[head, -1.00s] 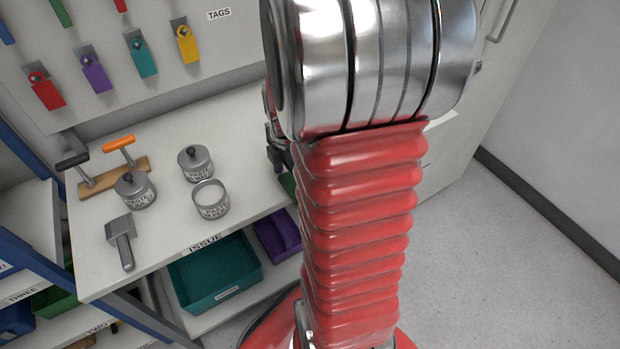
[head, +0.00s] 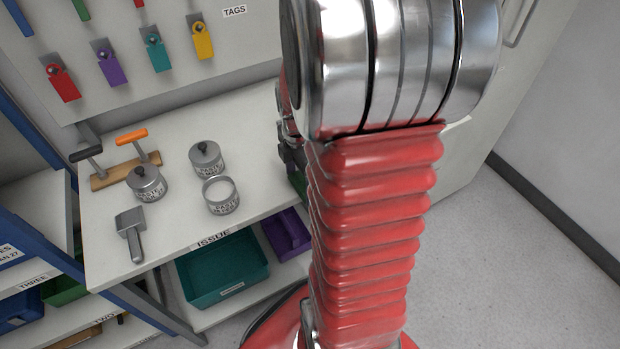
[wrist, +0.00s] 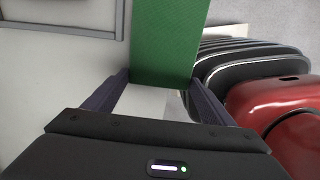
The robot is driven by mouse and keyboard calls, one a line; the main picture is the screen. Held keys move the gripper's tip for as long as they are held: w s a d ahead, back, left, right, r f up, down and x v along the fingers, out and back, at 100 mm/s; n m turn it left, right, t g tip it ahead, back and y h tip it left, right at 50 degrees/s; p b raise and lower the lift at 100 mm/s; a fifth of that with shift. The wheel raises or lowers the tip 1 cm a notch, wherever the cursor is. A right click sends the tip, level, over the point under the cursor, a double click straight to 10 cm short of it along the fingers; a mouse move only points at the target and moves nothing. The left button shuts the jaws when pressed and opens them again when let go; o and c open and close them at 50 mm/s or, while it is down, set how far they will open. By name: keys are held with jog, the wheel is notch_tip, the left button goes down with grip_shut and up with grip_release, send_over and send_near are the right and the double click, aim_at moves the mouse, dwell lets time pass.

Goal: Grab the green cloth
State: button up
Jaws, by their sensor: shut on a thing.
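The green cloth (wrist: 166,40) fills the upper middle of the wrist view as a flat green piece. My gripper (wrist: 160,80) has its two dark fingers on either side of the cloth's near end and is shut on it. In the head view a small dark green part of the cloth (head: 298,183) shows at the bench's right end, below my gripper (head: 288,150). My red arm hides most of the cloth there.
The bench (head: 180,229) holds two lidded pots (head: 207,157), an open pot (head: 221,196), a metal scoop (head: 131,233) and a wooden block with handles (head: 125,172). Below are a teal bin (head: 222,272) and a purple bin (head: 287,232). Coloured tags hang behind. The floor at right is clear.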

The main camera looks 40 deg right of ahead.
notch_tip(320, 180, up, 10)
dwell(0.6)
